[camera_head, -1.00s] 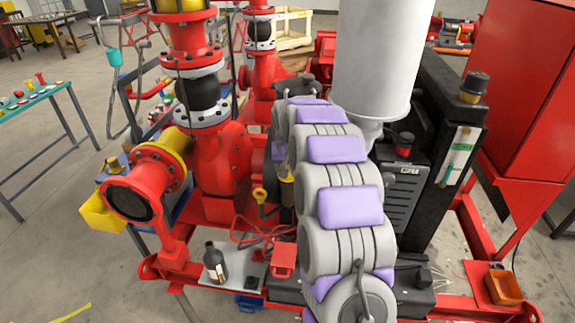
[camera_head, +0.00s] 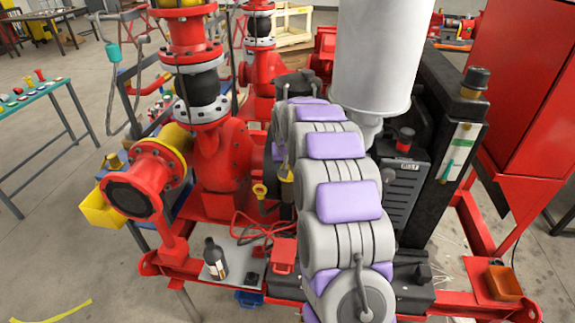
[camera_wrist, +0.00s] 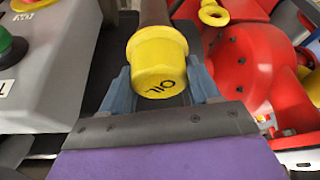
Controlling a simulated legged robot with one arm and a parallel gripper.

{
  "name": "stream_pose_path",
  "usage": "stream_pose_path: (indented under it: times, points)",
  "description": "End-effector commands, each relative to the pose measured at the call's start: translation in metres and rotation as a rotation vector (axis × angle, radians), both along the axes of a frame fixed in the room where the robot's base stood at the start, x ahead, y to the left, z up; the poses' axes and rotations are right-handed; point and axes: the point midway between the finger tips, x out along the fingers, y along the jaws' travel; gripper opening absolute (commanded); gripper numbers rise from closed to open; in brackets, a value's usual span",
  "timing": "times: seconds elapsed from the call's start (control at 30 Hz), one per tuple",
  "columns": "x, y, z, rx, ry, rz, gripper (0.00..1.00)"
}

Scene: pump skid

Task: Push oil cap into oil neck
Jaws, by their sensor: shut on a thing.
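The yellow oil cap (camera_wrist: 158,66), with black OIL lettering on its end face, is in the middle of the wrist view. My gripper (camera_wrist: 160,84) is shut on it, with one blue-grey finger on each side. A dark brown tube, which looks like the oil neck (camera_wrist: 153,12), lies directly behind the cap and in line with it. The cap hides the joint, so I cannot tell how far it is seated. In the head view my arm hides my gripper's fingers.
A yellow ring handle (camera_wrist: 213,13) is close to the right of the neck, and a red rounded housing (camera_wrist: 254,65) is beside it. A grey control box (camera_wrist: 50,60) with a green button is on the left. A dark bottle (camera_head: 215,259) stands on the skid's front plate.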

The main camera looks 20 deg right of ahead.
Motion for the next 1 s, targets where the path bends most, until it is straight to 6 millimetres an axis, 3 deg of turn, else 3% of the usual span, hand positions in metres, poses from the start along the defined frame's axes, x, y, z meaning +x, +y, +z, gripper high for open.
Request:
stream_pose_path:
  times: [0.17,0.2,0.5,0.8,1.0]
  points:
    - [0.0,0.0,0.0,0.0,0.0,0.0,0.25]
    - [0.0,0.0,0.0,0.0,0.0,0.0,0.63]
    - [0.0,0.0,0.0,0.0,0.001,0.0,0.91]
    - [0.0,0.0,0.001,0.0,0.0,0.0,0.91]
    - [-0.005,0.002,0.016,0.0,-0.001,0.0,0.91]
